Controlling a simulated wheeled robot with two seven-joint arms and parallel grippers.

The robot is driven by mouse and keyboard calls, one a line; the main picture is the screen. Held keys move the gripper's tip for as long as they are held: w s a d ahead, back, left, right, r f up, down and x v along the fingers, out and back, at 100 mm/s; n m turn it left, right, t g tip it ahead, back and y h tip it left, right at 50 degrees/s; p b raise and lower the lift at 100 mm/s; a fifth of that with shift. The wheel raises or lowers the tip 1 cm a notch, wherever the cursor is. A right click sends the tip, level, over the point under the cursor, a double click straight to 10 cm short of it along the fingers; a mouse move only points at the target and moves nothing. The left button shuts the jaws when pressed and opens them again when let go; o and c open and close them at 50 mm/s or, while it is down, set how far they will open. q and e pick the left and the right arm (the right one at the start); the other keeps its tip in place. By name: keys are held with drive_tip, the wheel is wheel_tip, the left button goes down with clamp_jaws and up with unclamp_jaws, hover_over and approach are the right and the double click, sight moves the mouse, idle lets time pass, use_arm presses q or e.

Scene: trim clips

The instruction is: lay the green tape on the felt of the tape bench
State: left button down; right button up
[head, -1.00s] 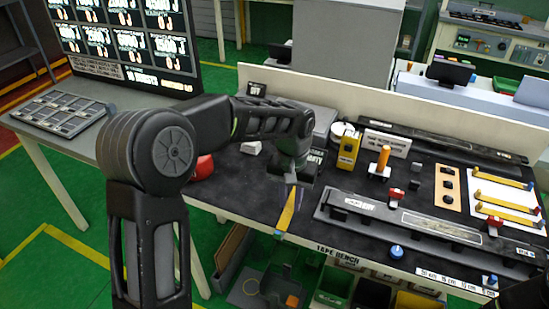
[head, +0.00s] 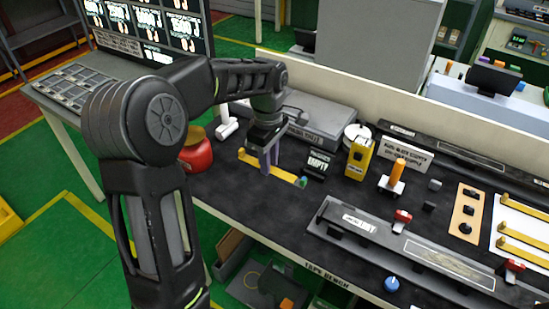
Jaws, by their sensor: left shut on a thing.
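My left gripper (head: 266,166) points down over the back left of the tape bench and is shut on a yellow strip (head: 283,174) with a green end at its right. This looks like the green tape. The strip lies level, very low over or touching the dark felt (head: 240,195); I cannot tell which. The fingers hide part of its middle. My right gripper is not in view.
A red jar (head: 195,153) stands left of the strip. A small black "EMPTY" sign (head: 318,164) stands just right of its green end. A yellow device (head: 359,158), an orange-handled tool (head: 396,178) and a long grey fixture (head: 400,240) are further right. Felt in front is clear.

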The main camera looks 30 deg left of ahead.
sight(270, 192)
use_arm(q)
drive_tip(key=shift+d, duration=0.1)
drive_tip(key=shift+f+b, duration=2.95)
drive_tip(key=shift+f, duration=1.4)
drive_tip(key=c, duration=1.1)
unclamp_jaws()
drive_tip(key=shift+c, duration=0.2)
drive_tip(key=shift+r, duration=0.1)
wheel_tip(270, 192, up, 8)
drive_tip(key=shift+f, duration=0.15)
